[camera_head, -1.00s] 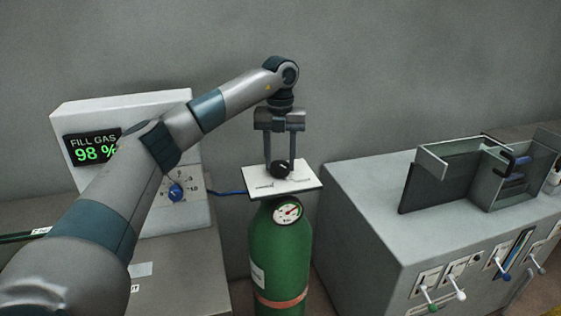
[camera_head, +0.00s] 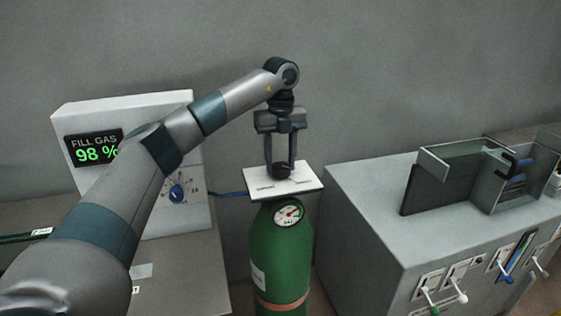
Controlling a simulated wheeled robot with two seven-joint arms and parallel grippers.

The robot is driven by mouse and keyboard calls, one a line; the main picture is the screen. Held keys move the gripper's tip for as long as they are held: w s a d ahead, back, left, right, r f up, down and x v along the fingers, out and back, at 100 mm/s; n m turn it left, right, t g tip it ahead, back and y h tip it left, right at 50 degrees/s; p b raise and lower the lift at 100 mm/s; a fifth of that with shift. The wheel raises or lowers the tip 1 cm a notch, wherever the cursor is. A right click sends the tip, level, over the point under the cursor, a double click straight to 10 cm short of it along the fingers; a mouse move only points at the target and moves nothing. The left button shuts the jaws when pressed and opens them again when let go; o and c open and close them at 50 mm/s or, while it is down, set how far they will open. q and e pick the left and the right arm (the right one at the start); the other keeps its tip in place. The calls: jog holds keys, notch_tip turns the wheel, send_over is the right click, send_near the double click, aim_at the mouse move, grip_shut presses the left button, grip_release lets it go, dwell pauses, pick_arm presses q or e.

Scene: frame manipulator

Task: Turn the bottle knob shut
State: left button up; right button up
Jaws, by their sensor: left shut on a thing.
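The green gas bottle (camera_head: 280,248) stands upright between the two grey benches, with a round dial gauge (camera_head: 289,215) near its top. A white plate (camera_head: 258,187) sits on top of the bottle. The black bottle knob (camera_head: 282,170) is at the middle of the plate. My left gripper (camera_head: 281,168) points straight down from above, its two fingers on either side of the knob, shut on it. The fingertips partly hide the knob. My right gripper is not in view.
A white panel (camera_head: 150,110) at left has a screen (camera_head: 94,148) reading "FILL GAS 98 %" and a blue dial (camera_head: 177,193). A blue hose (camera_head: 231,194) runs from it towards the bottle. The right bench (camera_head: 365,210) carries a frame (camera_head: 455,180) and has several levers on its front.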

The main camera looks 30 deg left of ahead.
pick_arm(q)
jog(key=o, duration=1.1)
jog(key=shift+r, duration=0.15)
jog(key=shift+r+b, duration=0.3)
jog(key=shift+r, duration=0.35)
notch_tip(320, 180, up, 8)
notch_tip(320, 180, up, 7)
send_over(281, 164)
jog(key=shift+s+r, duration=0.1)
jog(key=shift+r, duration=0.35)
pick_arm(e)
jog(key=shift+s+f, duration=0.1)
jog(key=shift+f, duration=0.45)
